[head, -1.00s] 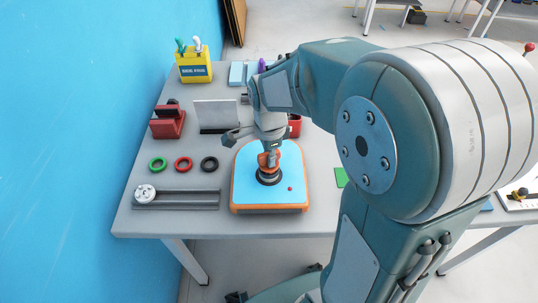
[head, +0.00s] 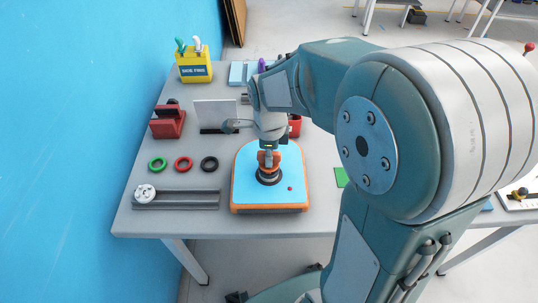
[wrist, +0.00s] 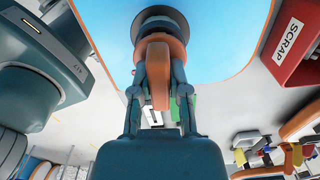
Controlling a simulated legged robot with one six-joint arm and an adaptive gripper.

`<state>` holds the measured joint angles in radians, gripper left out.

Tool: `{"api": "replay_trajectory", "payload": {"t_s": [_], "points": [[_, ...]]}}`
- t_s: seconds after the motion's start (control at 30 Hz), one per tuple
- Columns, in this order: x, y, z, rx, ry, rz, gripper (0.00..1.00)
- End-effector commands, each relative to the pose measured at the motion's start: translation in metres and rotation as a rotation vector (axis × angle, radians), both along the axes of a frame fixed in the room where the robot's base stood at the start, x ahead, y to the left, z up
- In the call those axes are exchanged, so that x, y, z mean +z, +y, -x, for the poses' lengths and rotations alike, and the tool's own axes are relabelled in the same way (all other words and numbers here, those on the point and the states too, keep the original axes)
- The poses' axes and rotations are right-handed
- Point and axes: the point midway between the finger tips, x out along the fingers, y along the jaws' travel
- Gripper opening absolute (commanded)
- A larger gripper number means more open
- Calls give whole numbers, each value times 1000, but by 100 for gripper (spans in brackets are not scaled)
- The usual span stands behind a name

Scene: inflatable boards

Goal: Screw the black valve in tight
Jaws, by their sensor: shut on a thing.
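The black valve (head: 268,178) sits upright on the blue top of the orange-edged board (head: 240,190), as a dark round base with an orange grip above it. In the wrist view, its dark discs (wrist: 158,20) lie beyond the orange grip (wrist: 157,88). My gripper (head: 268,158) points straight down over the valve. In the wrist view, the two fingers of my gripper (wrist: 158,92) are shut on the orange grip, one on each side. The valve's thread and seat are hidden.
Green, red and black rings (head: 183,164) lie left of the board. A grey rail with a round white knob (head: 145,192) is at the front left. A red stand (head: 167,122), a yellow box (head: 194,66) and a red SCRAP bin (wrist: 296,42) stand around.

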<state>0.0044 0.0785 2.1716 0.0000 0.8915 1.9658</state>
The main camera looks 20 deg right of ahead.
Motion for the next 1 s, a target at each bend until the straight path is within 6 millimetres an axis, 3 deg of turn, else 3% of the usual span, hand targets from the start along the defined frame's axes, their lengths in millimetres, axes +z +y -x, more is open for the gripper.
{"api": "replay_trajectory", "payload": {"t_s": [0.13,0.4,0.7,0.9,1.0], "points": [[0,0,0,-36,0,0,0],[0,0,0,-285,0,0,0],[0,0,0,-305,0,0,0],[0,0,0,-459,0,0,0],[2,0,0,-454,-2,0,0]]}}
